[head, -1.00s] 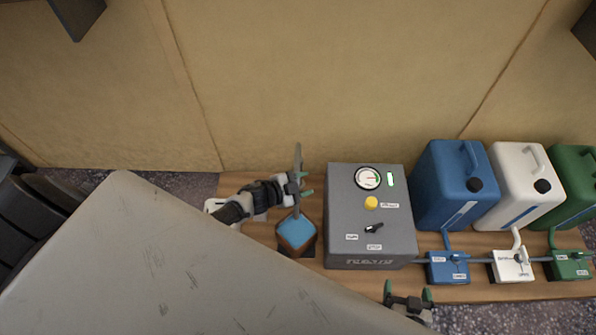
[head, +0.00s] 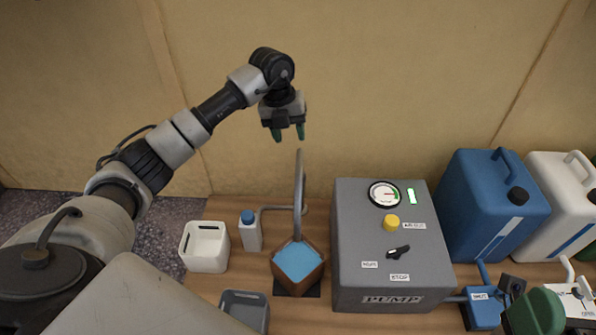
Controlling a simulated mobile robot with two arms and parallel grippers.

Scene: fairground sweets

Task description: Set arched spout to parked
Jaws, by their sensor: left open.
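The arched spout (head: 299,190) is a thin grey pipe, seen nearly edge-on. Its lower end in the picture meets the back edge of a brown square container (head: 286,274) with a blue top surface; I cannot tell whether it touches. My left gripper (head: 289,134) is open and empty, with green fingertips pointing down. In the picture it is just above the top of the spout, with a small gap. Part of what seems to be my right gripper (head: 530,306) shows at the bottom right; its jaws are not clear.
A grey pump box (head: 350,290) with gauge, yellow knob and black switch stands right of the spout. Blue (head: 488,210) and white (head: 556,205) jugs stand further right. A blue-capped bottle (head: 250,235), a white bin (head: 190,258) and a grey bin (head: 262,316) are left.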

